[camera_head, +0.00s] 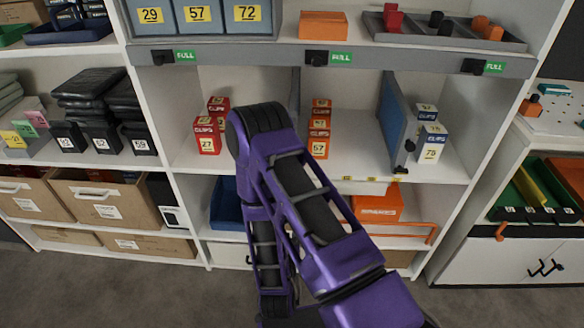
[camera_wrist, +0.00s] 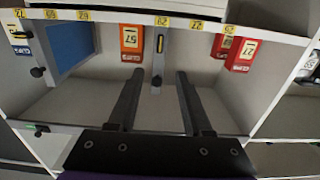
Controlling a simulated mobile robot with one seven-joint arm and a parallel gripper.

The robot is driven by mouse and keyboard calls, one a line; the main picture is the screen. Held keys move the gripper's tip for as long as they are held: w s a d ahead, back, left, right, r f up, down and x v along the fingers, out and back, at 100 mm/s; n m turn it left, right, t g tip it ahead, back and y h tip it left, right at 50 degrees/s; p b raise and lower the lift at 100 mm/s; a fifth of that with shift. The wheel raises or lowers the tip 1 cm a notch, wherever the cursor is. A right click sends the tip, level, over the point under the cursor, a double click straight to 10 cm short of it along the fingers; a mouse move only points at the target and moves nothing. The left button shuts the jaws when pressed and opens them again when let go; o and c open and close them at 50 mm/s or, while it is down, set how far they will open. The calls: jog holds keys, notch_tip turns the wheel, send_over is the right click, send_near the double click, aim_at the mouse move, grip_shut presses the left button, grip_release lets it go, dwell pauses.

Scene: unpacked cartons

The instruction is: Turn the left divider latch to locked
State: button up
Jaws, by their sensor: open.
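The left divider (camera_head: 295,92) stands between the red and orange boxes, mostly hidden behind my arm in the head view. In the wrist view, which is turned upside down, the grey divider (camera_wrist: 165,62) stands in the middle. Its front edge has a narrow yellow mark (camera_wrist: 160,43) and a small black knob (camera_wrist: 156,81). I cannot tell which latch position this is. My gripper (camera_wrist: 159,75) is open and empty, its two black fingers either side of the knob in the picture. Contact is not visible. In the head view my gripper is hidden by the purple arm.
Red boxes (camera_head: 208,142) stand left of the divider and orange boxes (camera_head: 320,147) right of it. An upper shelf (camera_head: 260,54) hangs above; bare shelf floor (camera_head: 365,158) shows.

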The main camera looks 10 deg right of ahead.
jog(key=x, duration=1.7)
jog(key=shift+w, duration=0.1)
grip_shut()
